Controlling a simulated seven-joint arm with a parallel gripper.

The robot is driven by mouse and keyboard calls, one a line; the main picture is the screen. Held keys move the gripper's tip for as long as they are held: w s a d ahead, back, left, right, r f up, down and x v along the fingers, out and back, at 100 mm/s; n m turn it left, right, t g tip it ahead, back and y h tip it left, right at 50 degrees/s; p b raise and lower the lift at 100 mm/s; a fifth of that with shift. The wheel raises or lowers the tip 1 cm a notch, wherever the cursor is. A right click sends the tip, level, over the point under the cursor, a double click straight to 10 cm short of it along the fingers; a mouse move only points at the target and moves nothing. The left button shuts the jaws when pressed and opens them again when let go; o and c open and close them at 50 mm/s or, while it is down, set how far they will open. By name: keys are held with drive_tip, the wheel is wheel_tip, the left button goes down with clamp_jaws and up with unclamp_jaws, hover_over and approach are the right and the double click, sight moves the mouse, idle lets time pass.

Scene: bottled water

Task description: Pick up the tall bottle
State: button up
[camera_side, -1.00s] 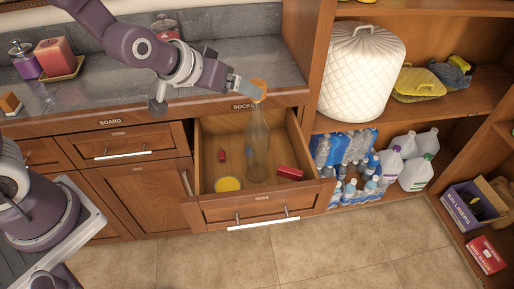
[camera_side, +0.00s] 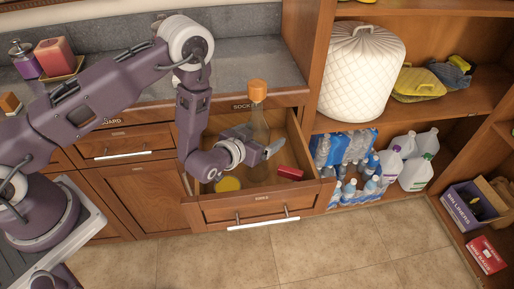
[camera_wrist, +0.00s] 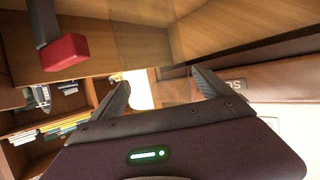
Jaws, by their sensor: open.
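The tall bottle (camera_side: 259,122) is clear with an orange cap and stands upright in the open drawer (camera_side: 285,205). My gripper (camera_side: 274,147) is low at the bottle's body, its fingers pointing right in the side view. It hides part of the bottle's lower half there. In the wrist view my gripper (camera_wrist: 160,88) has its two fingers spread apart. A faint see-through shape, probably the bottle (camera_wrist: 148,38), shows beyond the fingers. I cannot tell whether the bottle is between the fingers or touched by them.
A yellow disc (camera_side: 227,184) and a red item (camera_side: 290,173) lie in the drawer. The drawer walls and the countertop (camera_side: 255,62) edge are close around my gripper. Shelves with a white quilted cover (camera_side: 360,75) and water packs stand to the right.

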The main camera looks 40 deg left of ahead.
drive_tip(key=shift+w+f, duration=0.1)
drive_tip(key=shift+w, duration=0.15)
clamp_jaws()
